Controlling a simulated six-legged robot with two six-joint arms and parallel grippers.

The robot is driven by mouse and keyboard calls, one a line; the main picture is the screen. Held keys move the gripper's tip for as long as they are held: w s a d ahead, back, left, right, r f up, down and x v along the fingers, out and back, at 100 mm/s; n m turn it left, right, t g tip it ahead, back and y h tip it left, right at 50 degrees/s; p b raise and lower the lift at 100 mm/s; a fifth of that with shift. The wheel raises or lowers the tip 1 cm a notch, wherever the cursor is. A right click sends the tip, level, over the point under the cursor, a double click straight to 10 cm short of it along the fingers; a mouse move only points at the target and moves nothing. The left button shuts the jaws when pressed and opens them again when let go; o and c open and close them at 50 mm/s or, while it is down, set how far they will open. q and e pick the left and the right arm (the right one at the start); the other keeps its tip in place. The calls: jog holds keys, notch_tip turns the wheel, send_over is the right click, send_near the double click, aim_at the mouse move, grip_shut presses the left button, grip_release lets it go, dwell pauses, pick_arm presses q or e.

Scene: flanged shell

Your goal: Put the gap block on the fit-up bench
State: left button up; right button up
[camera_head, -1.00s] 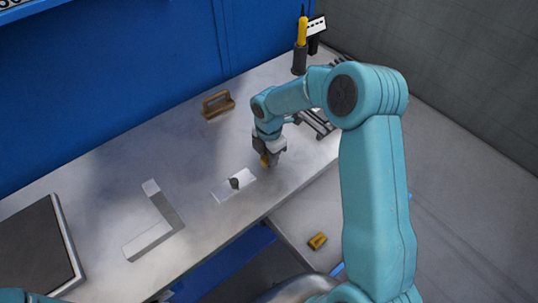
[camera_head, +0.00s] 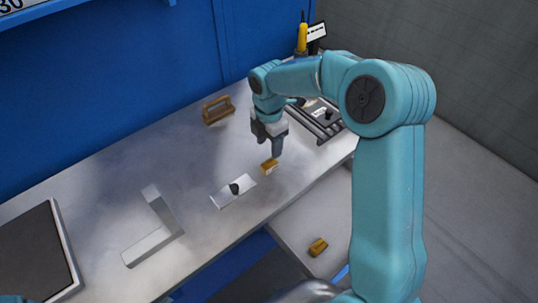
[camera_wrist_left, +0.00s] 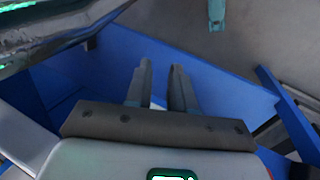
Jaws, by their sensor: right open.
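A small yellow-brown block (camera_head: 269,166), which I take to be the gap block, rests on the grey fit-up bench (camera_head: 120,185) near its front edge. My right gripper (camera_head: 277,149) is open and empty, just above and apart from this block. A similar yellow-brown block (camera_head: 318,247) lies on the lower grey surface at the front right. My left gripper (camera_wrist_left: 160,88) shows in the left wrist view, its two fingers apart with nothing between them.
A white plate with a dark knob (camera_head: 235,188) lies left of the block. An L-shaped grey piece (camera_head: 155,238), a dark-topped panel (camera_head: 35,250), a brown handled piece (camera_head: 217,109) and dark rails (camera_head: 318,127) are also on the bench.

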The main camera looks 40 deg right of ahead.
aim_at(269, 160)
jog(key=shift+r, duration=1.7)
